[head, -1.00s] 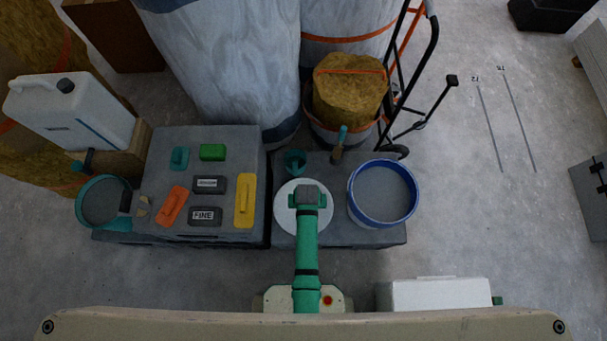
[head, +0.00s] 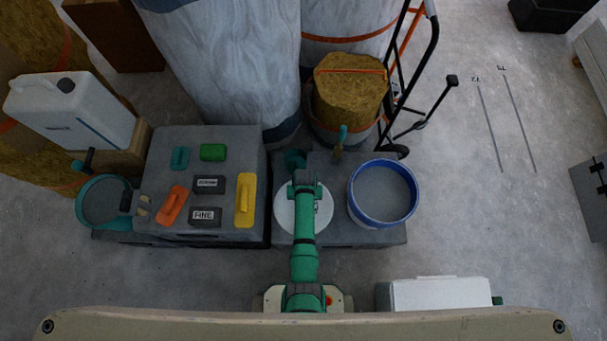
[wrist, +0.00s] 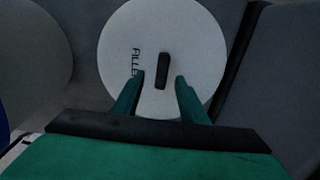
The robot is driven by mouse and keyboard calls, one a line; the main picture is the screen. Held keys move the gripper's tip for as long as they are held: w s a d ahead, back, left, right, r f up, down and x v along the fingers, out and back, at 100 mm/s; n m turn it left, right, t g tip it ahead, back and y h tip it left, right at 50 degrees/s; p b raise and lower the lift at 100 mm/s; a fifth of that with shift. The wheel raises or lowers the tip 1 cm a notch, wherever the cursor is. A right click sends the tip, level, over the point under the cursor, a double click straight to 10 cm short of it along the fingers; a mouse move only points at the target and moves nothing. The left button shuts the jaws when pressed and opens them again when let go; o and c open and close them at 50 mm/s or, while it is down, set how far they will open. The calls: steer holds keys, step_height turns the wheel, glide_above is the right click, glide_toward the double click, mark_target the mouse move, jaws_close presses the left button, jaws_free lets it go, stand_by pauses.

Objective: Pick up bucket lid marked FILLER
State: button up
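The bucket lid (wrist: 190,40) is a round white disc with a dark bar handle (wrist: 162,71) at its middle. Dark lettering beside the handle reads "FILLE", its last part hidden by a finger. In the head view the lid (head: 284,214) lies on the right grey block, partly covered by my green arm. In the wrist view my gripper (wrist: 159,82) is open over the lid. Its fingers stand apart on either side of the handle's near end, and nothing is between them that I can see as held. Whether the fingertips touch the lid I cannot tell.
A blue-rimmed bucket (head: 413,197) of grey filler stands close to the lid's right. The left block (head: 255,150) carries sanding blocks and an orange and a yellow tool. A hand truck (head: 432,60) and wrapped rolls stand behind. Floor at right is mostly clear.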

steer(key=shift+a+f, duration=0.2)
steer(key=shift+f, duration=1.75)
steer(key=shift+w, duration=0.1)
jaws_close()
